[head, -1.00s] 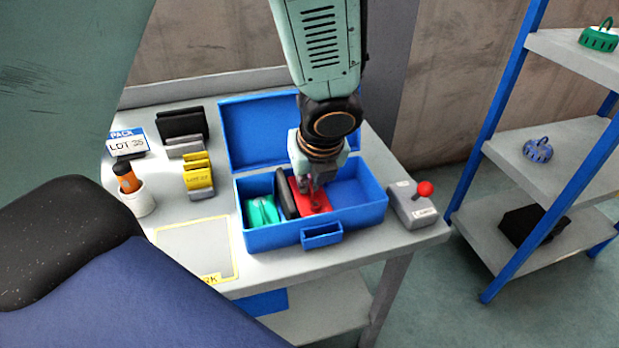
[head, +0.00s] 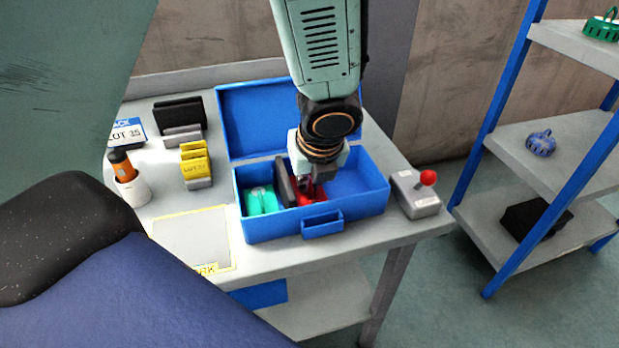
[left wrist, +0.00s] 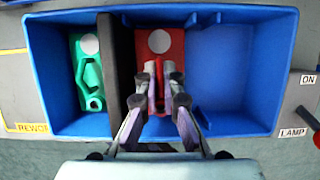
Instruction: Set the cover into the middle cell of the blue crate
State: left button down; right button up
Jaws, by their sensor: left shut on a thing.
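The blue crate (head: 270,226) stands on the bench with its lid (head: 255,120) open behind it. My left gripper (head: 318,188) reaches down into it. In the left wrist view the gripper (left wrist: 158,97) is shut on the raised middle part of the red cover (left wrist: 174,62), which has a pale disc. The red cover (head: 307,194) is within the middle cell; whether it touches the floor is hidden. A dark upright plate (left wrist: 118,75) stands at its left. A green part (left wrist: 91,77) lies in the left cell. The right cell (left wrist: 235,75) is empty. My right gripper is out of view.
A grey box with a red knob (head: 415,198) is close right of the crate. Yellow cards (head: 195,162), a dark plate in a stand (head: 180,114) and a cup with an orange item (head: 132,190) are left. A framed mat (head: 192,240) lies empty. A shelf rack (head: 545,150) stands right.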

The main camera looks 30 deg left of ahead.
pick_arm(q)
jog(key=shift+w+f+b, duration=0.1)
jog(key=shift+f+b, duration=0.3)
dwell(0.3)
jog(key=c, duration=1.4)
grip_release()
jog(key=shift+o, duration=0.3)
jog(key=o, duration=0.3)
notch_tip(320, 180, up, 9)
jog(key=p, duration=1)
jog(key=shift+r, duration=0.15)
